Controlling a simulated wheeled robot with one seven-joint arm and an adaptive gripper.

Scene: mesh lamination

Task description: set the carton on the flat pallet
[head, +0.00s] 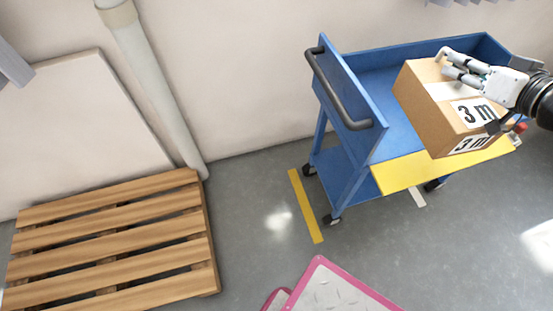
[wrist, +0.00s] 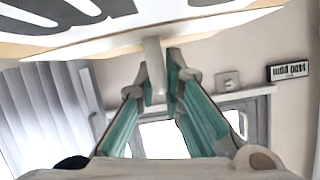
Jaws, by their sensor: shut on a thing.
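The carton (head: 420,90) is a brown box with white "3 m" labels, at the right of the head view. My gripper (head: 462,72) is shut on it from the right. The carton is tilted and shows over the blue cart; whether it touches the cart cannot be told. In the wrist view the carton's labelled side (wrist: 120,30) fills the top, and my gripper's fingers (wrist: 160,75) reach up to it. The flat pallet (head: 110,245) is slatted wood, lying on the floor at the lower left, with its top bare.
The blue cart (head: 350,97) with a dark handle and a yellow panel (head: 400,175) stands below the carton. A pink-edged metal plate (head: 335,290) is at the bottom middle. A pipe (head: 155,80) and a leaning board stand behind the pallet.

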